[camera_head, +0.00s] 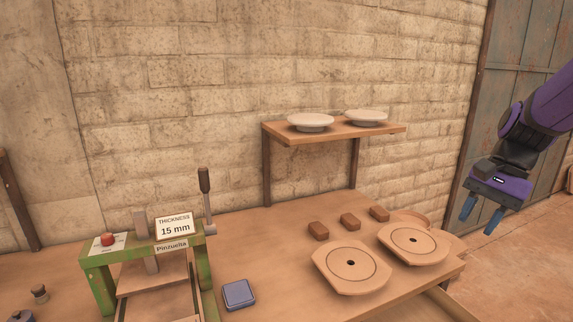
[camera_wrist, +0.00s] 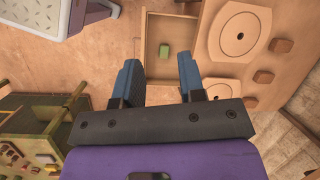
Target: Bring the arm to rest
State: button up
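My gripper (camera_head: 481,215) hangs at the right of the head view, in the air to the right of the workbench (camera_head: 275,230). Its two blue fingers point down and stand apart with nothing between them. In the wrist view my gripper (camera_wrist: 160,80) also shows both fingers spread and empty. My purple arm comes in from the right edge of the head view, bent downward at the wrist.
A green press (camera_head: 103,280) with a thickness sign stands at the left. Two round-holed plates (camera_head: 350,268) and several brown blocks (camera_head: 350,221) lie on the bench. A shelf (camera_head: 290,137) holds two pale discs.

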jog(key=s+a+r+n+t+h, duration=0.2)
jog(key=s+a+r+n+t, duration=0.1)
jog(key=s+a+n, duration=0.1)
jog(key=s+a+r+n+t+h, duration=0.2)
jog(key=s+n, duration=0.4)
jog(key=s, duration=0.3)
notch_tip(320, 180, up, 3)
jog(key=shift+s+a+f+n+t, duration=0.2)
jog(key=shift+a+n+t, duration=0.1)
jog(key=shift+a+t, duration=0.45)
